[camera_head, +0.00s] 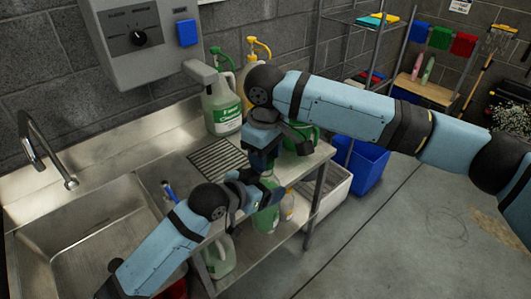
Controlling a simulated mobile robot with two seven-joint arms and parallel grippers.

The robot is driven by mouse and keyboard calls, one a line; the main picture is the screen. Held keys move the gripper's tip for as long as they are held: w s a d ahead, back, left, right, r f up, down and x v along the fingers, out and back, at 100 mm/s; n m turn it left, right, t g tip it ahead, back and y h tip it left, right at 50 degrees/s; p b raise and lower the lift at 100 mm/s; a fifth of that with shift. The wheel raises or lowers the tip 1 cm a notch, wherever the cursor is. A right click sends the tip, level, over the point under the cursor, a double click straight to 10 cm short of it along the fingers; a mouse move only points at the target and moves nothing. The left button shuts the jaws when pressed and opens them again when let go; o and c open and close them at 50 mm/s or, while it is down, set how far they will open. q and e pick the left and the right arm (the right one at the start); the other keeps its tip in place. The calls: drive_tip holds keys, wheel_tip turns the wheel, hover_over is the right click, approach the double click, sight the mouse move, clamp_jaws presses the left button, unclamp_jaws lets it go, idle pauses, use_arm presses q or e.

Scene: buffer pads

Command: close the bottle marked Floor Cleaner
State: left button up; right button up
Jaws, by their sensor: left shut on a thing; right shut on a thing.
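A green see-through bottle (265,218) shows below my two grippers at the table's front edge. Its upper part is hidden and I cannot read a label on it. My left gripper (263,188) comes in from the lower left and is shut around the bottle's upper part. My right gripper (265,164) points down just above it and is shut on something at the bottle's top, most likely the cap. The fingers hide the cap and neck, so I cannot tell how the cap sits.
A green jug (222,108) with a partly legible label and a yellow-pump bottle (258,52) stand behind. A green container (303,138) is right of my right gripper. The sink (85,235) is left. Another jug (221,258) stands on the lower shelf; a blue bin (362,165) is right.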

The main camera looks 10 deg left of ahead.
drive_tip(key=shift+s+f, duration=0.1)
drive_tip(key=shift+f, duration=0.95)
idle(0.4)
drive_tip(key=shift+s+r, duration=0.15)
drive_tip(key=shift+r, duration=0.2)
idle(0.9)
